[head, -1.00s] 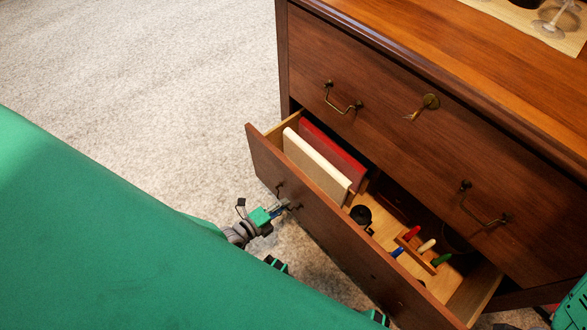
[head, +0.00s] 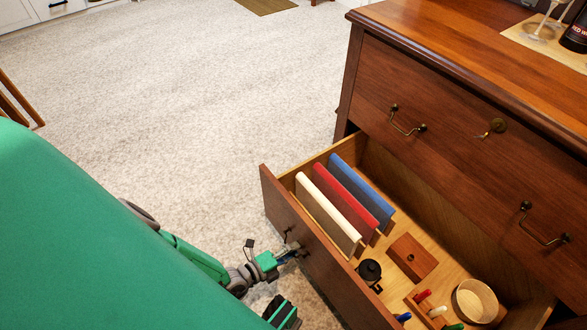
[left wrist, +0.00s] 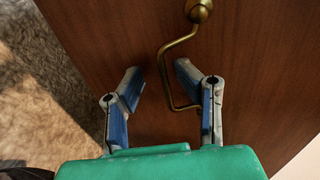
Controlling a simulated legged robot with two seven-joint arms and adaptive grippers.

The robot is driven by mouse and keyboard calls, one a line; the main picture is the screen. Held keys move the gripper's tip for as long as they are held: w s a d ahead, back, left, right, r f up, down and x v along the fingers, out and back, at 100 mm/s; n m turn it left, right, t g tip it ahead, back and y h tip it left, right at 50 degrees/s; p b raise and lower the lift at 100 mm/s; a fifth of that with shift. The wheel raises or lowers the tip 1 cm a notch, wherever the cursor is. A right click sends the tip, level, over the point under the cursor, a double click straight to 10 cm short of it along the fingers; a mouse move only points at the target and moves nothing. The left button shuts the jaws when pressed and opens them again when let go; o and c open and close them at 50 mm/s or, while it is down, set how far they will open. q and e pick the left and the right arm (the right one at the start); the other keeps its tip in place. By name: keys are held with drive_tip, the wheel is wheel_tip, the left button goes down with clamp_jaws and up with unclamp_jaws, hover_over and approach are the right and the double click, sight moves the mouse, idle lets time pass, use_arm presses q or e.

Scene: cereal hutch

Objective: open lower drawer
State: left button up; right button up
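The lower drawer (head: 325,268) of the brown wooden chest is pulled well out, with its inside in view. My left gripper (head: 296,251) is at the outer face of the drawer front, by its left handle. In the left wrist view, the left gripper (left wrist: 160,75) has its two blue-padded fingers apart. The brass handle (left wrist: 167,75) stands between the fingertips, nearer the right finger, which hides part of its lower end. I cannot tell whether a finger touches it.
The upper drawer (head: 450,150) is shut. Carpet (head: 210,110) left of the chest is clear.

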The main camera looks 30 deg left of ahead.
drive_tip(key=shift+w+d+f, duration=0.1)
drive_tip(key=shift+w+f, duration=0.05)
drive_tip(key=shift+d+f, duration=0.1)
drive_tip(key=shift+d, duration=0.3)
drive_tip(key=shift+a, duration=0.1)
use_arm(q)
drive_tip(key=v, duration=1.1)
drive_tip(key=shift+d+r, duration=0.2)
drive_tip(key=shift+r, duration=0.15)
use_arm(e)
drive_tip(key=shift+a, duration=0.15)
use_arm(q)
drive_tip(key=shift+w, duration=0.1)
